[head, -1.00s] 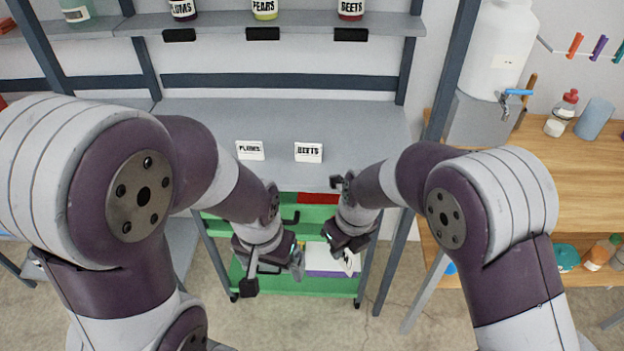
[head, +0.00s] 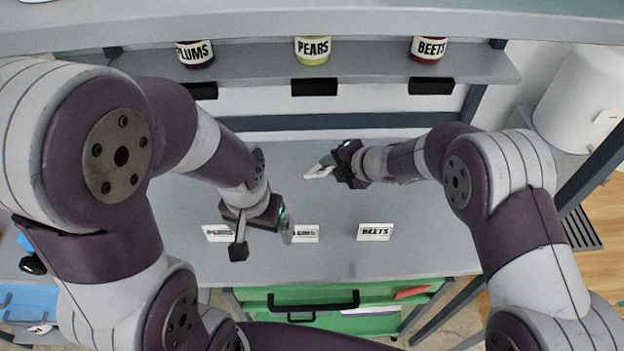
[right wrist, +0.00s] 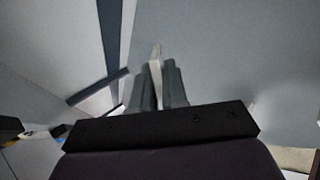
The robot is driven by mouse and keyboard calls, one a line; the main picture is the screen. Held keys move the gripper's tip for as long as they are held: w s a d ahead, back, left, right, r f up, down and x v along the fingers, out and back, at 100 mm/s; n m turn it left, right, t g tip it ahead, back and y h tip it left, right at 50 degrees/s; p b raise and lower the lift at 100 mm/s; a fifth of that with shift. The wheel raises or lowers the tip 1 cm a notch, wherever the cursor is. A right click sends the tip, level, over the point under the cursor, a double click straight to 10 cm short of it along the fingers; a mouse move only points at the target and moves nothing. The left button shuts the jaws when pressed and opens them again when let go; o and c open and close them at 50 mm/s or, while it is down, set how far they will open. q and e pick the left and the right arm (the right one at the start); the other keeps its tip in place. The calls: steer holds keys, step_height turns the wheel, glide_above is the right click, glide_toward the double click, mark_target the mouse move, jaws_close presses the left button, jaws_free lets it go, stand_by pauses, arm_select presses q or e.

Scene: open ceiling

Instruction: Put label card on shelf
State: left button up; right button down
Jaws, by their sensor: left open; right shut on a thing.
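My right gripper (head: 338,166) is shut on a pale label card (head: 319,169) above the grey work surface (head: 300,265). The card's thin edge (right wrist: 156,75) shows between the fingers in the right wrist view; its text cannot be read. My left gripper (head: 286,224) is open over the surface and partly covers a PLUMS card (head: 308,234). A PEARS card (head: 217,233) stands to its left and a BEETS card (head: 375,232) to its right. The shelf (head: 385,68) above bears PLUMS (head: 195,53), PEARS (head: 313,50) and BEETS (head: 430,48) jars.
Black holders hang on the shelf's front edge below the jars: left (head: 202,90), middle (head: 314,87) and right (head: 431,86). A green cart (head: 345,295) stands below the surface. A white container (head: 580,100) is at the right.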

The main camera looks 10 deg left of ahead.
steer(key=shift+s+d+f+b, duration=0.1)
steer(key=shift+d+f+b, duration=0.15)
steer(key=shift+f+b, duration=0.3)
arm_select(q)
steer(key=f+b, duration=0.7)
steer(key=f, duration=0.1)
steer(key=shift+s+d+f+b, duration=0.15)
steer(key=shift+d+f+b, duration=0.05)
steer(key=shift+f+b, duration=0.2)
arm_select(e)
step_height(320, 180, down, 8)
steer(key=shift+f, duration=0.1)
arm_select(q)
steer(key=shift+f, duration=0.1)
arm_select(e)
steer(key=shift+f, duration=0.25)
steer(key=c, duration=1.3)
jaws_free()
steer(key=shift+r, duration=0.1)
